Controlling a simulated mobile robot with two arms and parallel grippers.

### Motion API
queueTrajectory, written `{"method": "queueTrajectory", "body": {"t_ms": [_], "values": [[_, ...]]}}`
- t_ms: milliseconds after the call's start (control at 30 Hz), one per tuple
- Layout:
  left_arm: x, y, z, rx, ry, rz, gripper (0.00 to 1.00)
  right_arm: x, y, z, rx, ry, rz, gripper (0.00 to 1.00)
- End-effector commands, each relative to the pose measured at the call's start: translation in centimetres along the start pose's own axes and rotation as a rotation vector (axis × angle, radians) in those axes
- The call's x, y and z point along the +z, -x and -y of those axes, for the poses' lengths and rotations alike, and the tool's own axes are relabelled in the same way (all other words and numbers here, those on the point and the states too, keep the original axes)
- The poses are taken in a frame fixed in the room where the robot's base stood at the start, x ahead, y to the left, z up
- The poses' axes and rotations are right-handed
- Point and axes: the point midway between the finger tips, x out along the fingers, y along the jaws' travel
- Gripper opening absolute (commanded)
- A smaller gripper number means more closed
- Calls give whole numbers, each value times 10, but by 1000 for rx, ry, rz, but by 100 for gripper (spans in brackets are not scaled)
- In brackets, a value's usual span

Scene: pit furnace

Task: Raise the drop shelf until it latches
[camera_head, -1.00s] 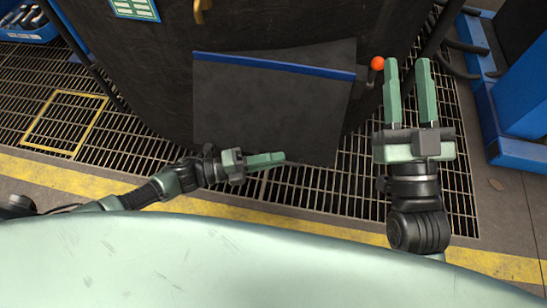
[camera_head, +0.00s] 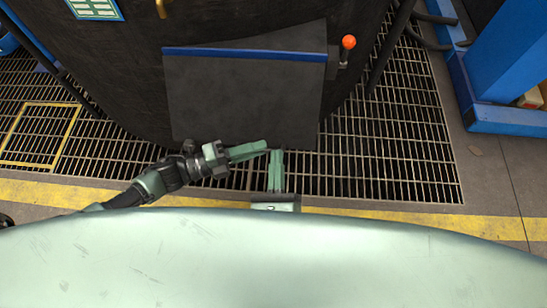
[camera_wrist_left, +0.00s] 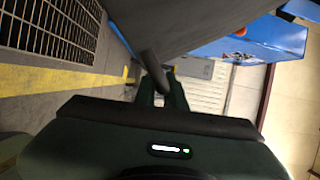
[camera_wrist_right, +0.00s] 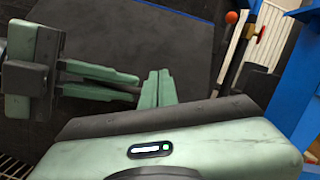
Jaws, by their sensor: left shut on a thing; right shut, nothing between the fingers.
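The drop shelf (camera_head: 240,95) is a dark grey panel with a blue strip along its top, hanging down against the black furnace wall. My left gripper (camera_head: 264,146) is at its lower edge. In the left wrist view a short dark bar (camera_wrist_left: 152,68) runs from the shelf's underside (camera_wrist_left: 205,25) between its closed fingers. My right gripper (camera_head: 277,154) is shut and empty, pointing at the shelf's lower edge beside the left fingertips. The right wrist view shows both grippers' fingers close together in front of the panel (camera_wrist_right: 140,30). A latch is not clearly visible.
An orange-knobbed lever (camera_head: 348,43) stands at the shelf's upper right. A brass hook (camera_head: 162,9) is on the wall above. Blue equipment (camera_head: 500,85) stands at the right. The grating (camera_head: 400,150) right of the shelf is clear.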

Motion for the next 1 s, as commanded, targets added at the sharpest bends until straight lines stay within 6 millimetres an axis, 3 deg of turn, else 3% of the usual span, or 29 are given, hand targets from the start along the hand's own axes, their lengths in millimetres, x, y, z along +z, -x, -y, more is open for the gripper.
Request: {"method": "queueTrajectory", "body": {"t_ms": [33,200,367,567,933,1000], "values": [[0,1,-1,2,0,-1,0,-14,16,-13,10,-97,-40,0],[0,1,-1,2,0,-1,0,-48,57,-37,3,-351,-136,0],[0,1,-1,1,0,-1,0,-60,72,-44,-8,-447,-172,0],[0,1,-1,1,0,-1,0,-65,51,-45,-10,-460,-173,0],[0,1,0,1,0,-1,0,-78,-28,-47,-9,-457,-172,0],[0,1,0,1,0,-1,0,-68,-20,-43,-9,-462,-177,0]]}}
